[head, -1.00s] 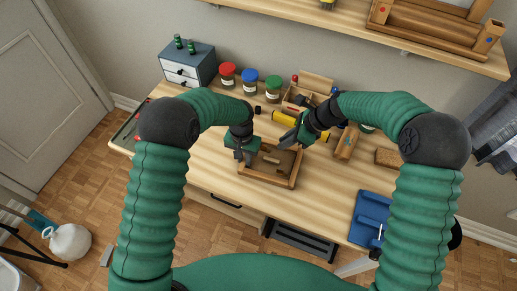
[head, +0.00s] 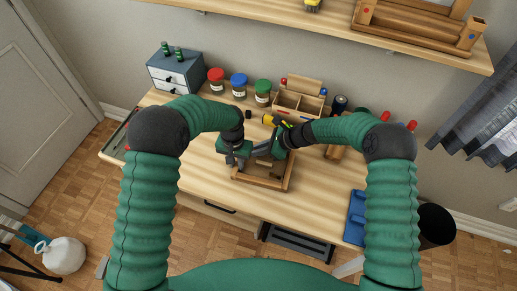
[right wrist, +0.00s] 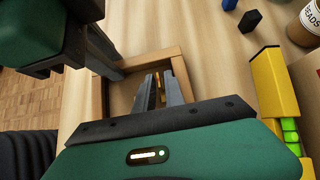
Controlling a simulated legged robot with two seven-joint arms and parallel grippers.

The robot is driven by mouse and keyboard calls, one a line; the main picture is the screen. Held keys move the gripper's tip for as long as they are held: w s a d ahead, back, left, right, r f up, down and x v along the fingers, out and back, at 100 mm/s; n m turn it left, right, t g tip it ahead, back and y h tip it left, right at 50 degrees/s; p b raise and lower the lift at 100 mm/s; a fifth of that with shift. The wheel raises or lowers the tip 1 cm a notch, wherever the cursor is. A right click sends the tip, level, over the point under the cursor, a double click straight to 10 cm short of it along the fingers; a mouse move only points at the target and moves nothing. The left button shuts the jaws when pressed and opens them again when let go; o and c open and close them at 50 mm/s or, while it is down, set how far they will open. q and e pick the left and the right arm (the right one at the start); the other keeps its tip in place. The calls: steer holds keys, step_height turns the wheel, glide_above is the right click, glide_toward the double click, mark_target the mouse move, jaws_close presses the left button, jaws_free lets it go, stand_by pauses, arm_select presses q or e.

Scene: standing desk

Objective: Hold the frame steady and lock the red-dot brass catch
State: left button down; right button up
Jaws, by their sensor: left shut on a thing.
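The wooden frame (head: 285,183) lies flat on the desk like a shallow open box; its near corner also shows in the right wrist view (right wrist: 98,112). My left gripper (head: 237,160) is shut on the frame's left side. Its fingers also show at the frame's edge in the right wrist view (right wrist: 103,58). My right gripper (right wrist: 160,78) is over the frame, pointing down into it, with a narrow gap between its fingers. A small brass-coloured strip shows near that gap, partly hidden by the fingers. I cannot make out a red dot or the catch's position.
A yellow level (right wrist: 270,85) lies just beyond the frame. Jars with red (head: 216,80), blue and green lids stand at the back beside a grey drawer box (head: 175,72). A divided wooden box (head: 298,102) stands behind.

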jaws_close()
steer(key=shift+w+n+g, duration=0.15)
steer(key=shift+n+g, duration=0.15)
steer(key=shift+n, duration=0.1)
steer(key=shift+w+n+g, duration=0.1)
steer(key=shift+n+g, duration=0.6)
steer(key=shift+n, duration=0.2)
steer(key=shift+w+n+g, duration=0.15)
steer(key=shift+n+g, duration=1.05)
steer(key=shift+n, duration=0.4)
jaws_free()
